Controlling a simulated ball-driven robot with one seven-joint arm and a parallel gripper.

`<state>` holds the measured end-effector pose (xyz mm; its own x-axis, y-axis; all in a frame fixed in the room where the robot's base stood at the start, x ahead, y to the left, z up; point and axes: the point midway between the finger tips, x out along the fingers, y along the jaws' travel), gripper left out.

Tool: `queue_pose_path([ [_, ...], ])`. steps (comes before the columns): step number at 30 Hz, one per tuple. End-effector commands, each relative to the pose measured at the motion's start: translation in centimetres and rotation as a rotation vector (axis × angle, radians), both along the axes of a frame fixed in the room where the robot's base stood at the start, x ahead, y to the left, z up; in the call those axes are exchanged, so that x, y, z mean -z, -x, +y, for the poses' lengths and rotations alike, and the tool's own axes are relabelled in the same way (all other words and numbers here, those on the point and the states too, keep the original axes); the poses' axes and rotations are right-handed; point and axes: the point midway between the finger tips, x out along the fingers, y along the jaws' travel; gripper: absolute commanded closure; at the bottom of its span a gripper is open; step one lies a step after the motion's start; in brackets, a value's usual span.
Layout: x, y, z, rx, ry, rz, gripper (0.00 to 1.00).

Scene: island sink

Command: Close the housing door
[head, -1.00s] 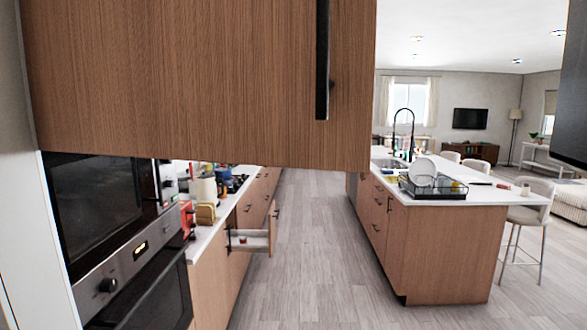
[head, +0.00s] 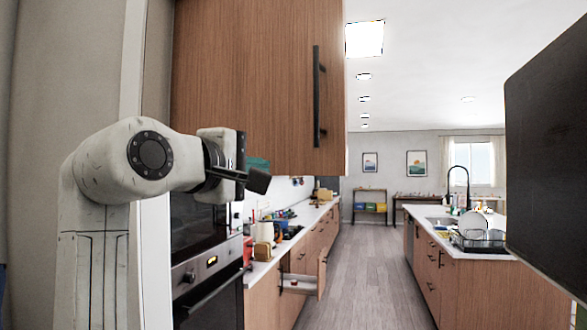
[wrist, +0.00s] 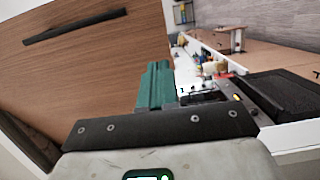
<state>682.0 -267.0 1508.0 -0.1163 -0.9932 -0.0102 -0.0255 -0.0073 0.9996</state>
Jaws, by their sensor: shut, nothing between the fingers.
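The housing door (head: 262,75) is a large wood-grain panel with a long black handle (head: 318,95). It stands above the oven height and sticks out toward the aisle, open. It also fills the upper left of the wrist view (wrist: 90,75), with its handle (wrist: 75,27) there. My gripper (head: 261,164) is near the door's lower edge in the head view. Its teal fingers (wrist: 153,80) are shut together and hold nothing. Whether they touch the door cannot be told. The door's hinge side is not clear.
An oven (head: 208,265) is below the door. Beside it runs a counter with several items and an open drawer (head: 297,284). An island (head: 500,290) with a sink and dish rack is at right. The floor (head: 375,270) between is clear. A dark panel (head: 545,140) is close at right.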

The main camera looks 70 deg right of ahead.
Motion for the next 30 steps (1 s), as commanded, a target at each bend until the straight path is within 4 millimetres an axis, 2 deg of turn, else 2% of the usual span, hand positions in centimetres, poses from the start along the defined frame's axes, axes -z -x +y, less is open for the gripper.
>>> queue_pose_path([
  [4,-2.0,1.8,0.2,0.057,0.005,0.021,1.00],
  [8,-2.5,2.2,-0.3,0.069,0.005,0.027,1.00],
  [11,-2.6,2.5,-1.4,0.070,0.006,0.028,1.00],
  [24,-2.6,3.9,-9.6,0.068,0.006,0.027,1.00],
  [30,-2.6,4.4,-12.3,0.066,0.006,0.027,1.00],
])
